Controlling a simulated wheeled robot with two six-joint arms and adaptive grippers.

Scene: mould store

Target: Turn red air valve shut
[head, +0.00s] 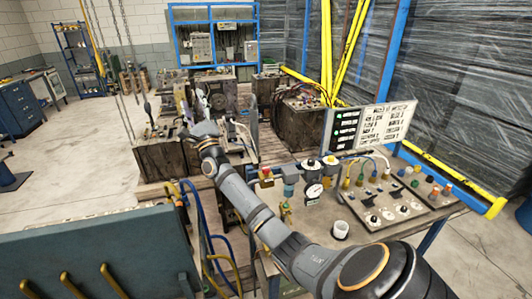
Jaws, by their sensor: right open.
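A small red knob (266,171) on a yellow body stands at the left end of the bench panel. It may be the red air valve, but it is too small to tell whether its handle is open or shut. My right arm comes in from the lower right and crosses in front of the bench. My right gripper (194,130) is open, beyond and to the left of the red knob and apart from it, near the dark mould blocks. Its fingers are small and hard to make out. My left gripper is not in view.
A switch panel (390,207) lies farther right. Blue and yellow hoses (205,225) hang left of my arm. A dark green panel (95,260) fills the lower left.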

